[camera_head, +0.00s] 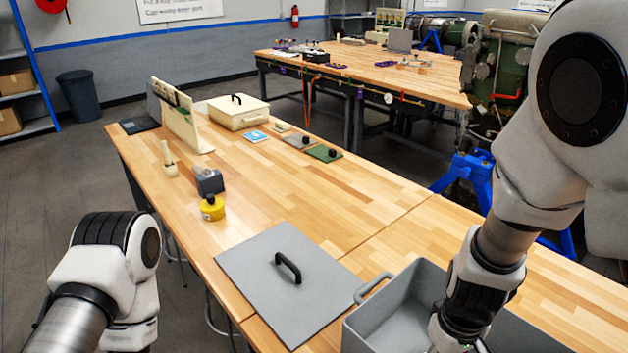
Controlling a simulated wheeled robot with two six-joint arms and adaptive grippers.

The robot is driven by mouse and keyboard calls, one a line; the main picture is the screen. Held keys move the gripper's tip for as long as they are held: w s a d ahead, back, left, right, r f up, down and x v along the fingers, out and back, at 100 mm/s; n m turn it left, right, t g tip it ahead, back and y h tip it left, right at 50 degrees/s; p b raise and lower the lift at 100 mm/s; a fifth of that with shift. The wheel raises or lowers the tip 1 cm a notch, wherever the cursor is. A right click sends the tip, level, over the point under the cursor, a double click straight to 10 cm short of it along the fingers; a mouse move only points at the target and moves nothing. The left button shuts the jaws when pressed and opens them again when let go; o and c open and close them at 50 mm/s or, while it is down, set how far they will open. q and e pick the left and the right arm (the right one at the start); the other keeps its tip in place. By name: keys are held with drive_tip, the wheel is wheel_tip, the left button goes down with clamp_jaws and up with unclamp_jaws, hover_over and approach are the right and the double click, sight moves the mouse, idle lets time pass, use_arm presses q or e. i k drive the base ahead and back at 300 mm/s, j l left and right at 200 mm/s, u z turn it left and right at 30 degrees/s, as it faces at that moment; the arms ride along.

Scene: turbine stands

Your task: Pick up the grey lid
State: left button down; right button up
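The grey lid (314,303) is a flat, roughly square plate lying on the wooden table near the front middle. Its black handle (288,267) stands up from its upper face. A grey open bin (384,317) with a side handle stands to the right of the lid, partly hidden by my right arm. My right arm reaches down over the bin; its gripper is cut off or hidden at the bottom edge. My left arm is at the lower left, beside the table, and its gripper is out of frame. Neither arm visibly touches the lid.
A yellow pot (212,209) and a dark grey block (208,181) stand behind the lid. A cream case (238,113), an upright board (178,118) and small green and grey plates are farther back.

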sight(297, 288)
drive_tip(key=k+j, duration=0.6)
drive_tip(key=k, duration=0.15)
